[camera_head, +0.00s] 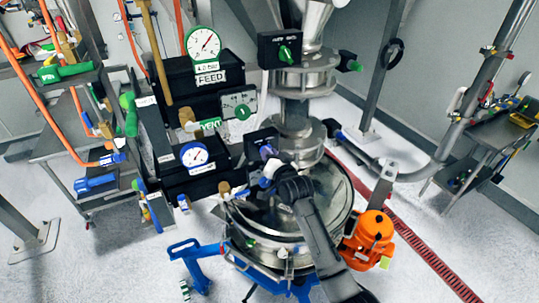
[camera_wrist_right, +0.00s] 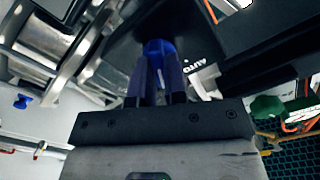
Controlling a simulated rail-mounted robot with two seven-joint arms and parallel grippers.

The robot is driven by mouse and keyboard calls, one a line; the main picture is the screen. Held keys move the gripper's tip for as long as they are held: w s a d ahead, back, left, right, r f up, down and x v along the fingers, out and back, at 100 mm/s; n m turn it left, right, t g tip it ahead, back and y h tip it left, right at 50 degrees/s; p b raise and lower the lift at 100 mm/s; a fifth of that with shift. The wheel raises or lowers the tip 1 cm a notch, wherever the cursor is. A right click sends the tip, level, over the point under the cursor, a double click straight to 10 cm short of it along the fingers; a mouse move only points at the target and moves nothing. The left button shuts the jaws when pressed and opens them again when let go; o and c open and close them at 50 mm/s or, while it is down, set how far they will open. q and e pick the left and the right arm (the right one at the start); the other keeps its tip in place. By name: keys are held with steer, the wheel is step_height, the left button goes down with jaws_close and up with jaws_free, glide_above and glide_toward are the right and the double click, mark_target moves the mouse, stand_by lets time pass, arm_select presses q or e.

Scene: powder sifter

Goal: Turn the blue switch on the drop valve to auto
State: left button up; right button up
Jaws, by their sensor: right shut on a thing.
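The blue switch (camera_head: 266,151) sits on the front of a small black valve box (camera_head: 260,140), just above the round sifter in the head view. My right arm comes up from the bottom, and its gripper (camera_head: 269,166) is at the switch, covering much of it. In the right wrist view the round blue switch (camera_wrist_right: 157,48) is between the tips of my right gripper (camera_wrist_right: 158,70), which is shut on it. White AUTO lettering (camera_wrist_right: 205,64) shows on the dark box right of the switch. The exact pointing of the switch is hard to tell. My left gripper is not in view.
A black box with a green switch (camera_head: 284,52) is on the pipe above. FEED gauge (camera_head: 203,43) and a blue-rimmed gauge (camera_head: 195,155) stand left. The steel sifter (camera_head: 338,208) is below, with an orange motor (camera_head: 373,233) at its right.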

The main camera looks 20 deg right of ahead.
jaws_close()
